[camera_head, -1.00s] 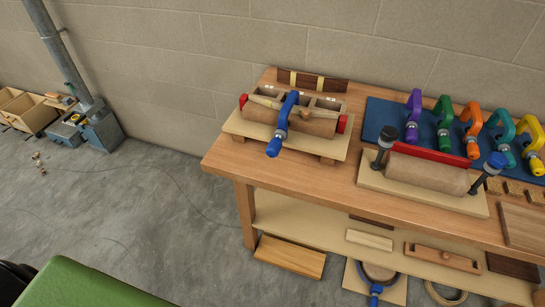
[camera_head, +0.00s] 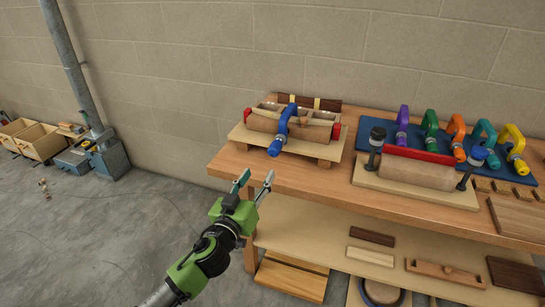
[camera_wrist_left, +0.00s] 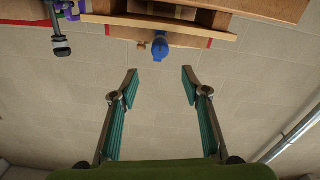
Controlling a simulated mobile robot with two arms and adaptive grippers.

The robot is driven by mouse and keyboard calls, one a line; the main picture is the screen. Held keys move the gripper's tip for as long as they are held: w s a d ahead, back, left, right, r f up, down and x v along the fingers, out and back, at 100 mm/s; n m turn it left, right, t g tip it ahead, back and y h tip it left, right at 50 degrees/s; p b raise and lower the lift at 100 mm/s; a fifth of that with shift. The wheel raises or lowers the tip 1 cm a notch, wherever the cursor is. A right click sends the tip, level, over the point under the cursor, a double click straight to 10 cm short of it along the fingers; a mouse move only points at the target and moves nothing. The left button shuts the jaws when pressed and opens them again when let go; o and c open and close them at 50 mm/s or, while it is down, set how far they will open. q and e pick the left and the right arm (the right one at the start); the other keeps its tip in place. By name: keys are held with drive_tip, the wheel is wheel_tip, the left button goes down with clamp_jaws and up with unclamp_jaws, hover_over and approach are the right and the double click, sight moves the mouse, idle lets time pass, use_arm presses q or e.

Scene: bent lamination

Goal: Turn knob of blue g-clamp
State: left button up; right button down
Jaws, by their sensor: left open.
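The blue g-clamp (camera_head: 284,127) sits across a brown cylinder (camera_head: 268,124) on a wooden form at the left end of the bench. Its blue knob (camera_head: 274,148) points toward the front. In the left wrist view the blue knob (camera_wrist_left: 160,47) shows at the top middle, beyond the fingertips. My left gripper (camera_head: 255,180) is open and empty, at the bench's front left edge, in front of the clamp and apart from it. Its two fingers are spread in the left wrist view (camera_wrist_left: 160,75). My right gripper is in no view.
Several other coloured g-clamps lie on a blue board (camera_head: 515,166) at the right. A second form with a brown cylinder (camera_head: 417,174) stands before them. The workbench (camera_head: 330,190) has a lower shelf with wood pieces. Bare floor (camera_head: 110,240) lies left.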

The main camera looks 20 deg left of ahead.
sight(272, 153)
use_arm(q)
drive_tip(key=w, duration=0.6)
drive_tip(key=w+p, duration=0.1)
drive_tip(key=w, duration=0.6)
drive_tip(key=shift+d+f, duration=0.1)
drive_tip(key=shift+d, duration=0.1)
drive_tip(key=c, duration=1.1)
